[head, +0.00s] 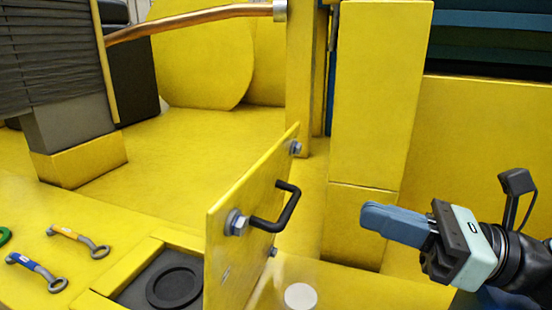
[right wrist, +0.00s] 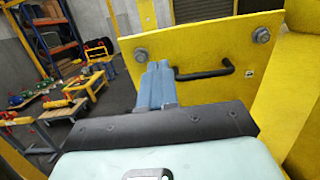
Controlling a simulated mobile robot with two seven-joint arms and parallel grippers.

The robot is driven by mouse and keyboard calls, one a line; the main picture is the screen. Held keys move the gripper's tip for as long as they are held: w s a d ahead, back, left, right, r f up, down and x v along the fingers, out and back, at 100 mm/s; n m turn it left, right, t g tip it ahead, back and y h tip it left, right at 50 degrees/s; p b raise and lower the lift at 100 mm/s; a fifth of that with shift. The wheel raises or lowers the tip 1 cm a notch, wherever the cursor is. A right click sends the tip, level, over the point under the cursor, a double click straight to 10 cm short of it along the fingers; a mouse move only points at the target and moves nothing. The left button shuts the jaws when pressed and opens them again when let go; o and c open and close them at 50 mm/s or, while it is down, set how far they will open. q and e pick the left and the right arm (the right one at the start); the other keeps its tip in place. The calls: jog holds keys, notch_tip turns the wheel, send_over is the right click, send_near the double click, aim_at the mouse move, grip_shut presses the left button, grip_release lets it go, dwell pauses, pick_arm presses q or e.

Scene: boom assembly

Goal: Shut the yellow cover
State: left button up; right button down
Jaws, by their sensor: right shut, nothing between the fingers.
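The yellow cover (head: 240,230) stands raised, roughly upright, beside a dark opening (head: 135,290) in the yellow deck. It has a black handle (head: 285,210) and bolts at its corners. My right gripper (head: 368,220) is shut and empty, to the right of the cover and apart from it in the head view. In the right wrist view the shut fingers (right wrist: 157,70) show in front of the cover (right wrist: 200,48), overlapping it left of its handle (right wrist: 205,73). Contact cannot be told there. My left gripper is not in view.
A round black part (head: 175,286) sits in the opening. Wrenches with orange (head: 75,240) and blue (head: 35,270) handles lie on the deck at left. A white round cap (head: 300,297) is right of the cover. A yellow post (head: 370,120) stands behind my gripper.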

jog(key=p, duration=0.1)
send_near(252, 175)
jog(key=x, duration=0.5)
jog(key=shift+s+a, duration=0.1)
jog(key=shift+a, duration=0.1)
jog(key=shift+p+x, duration=0.3)
jog(key=shift+x, duration=0.45)
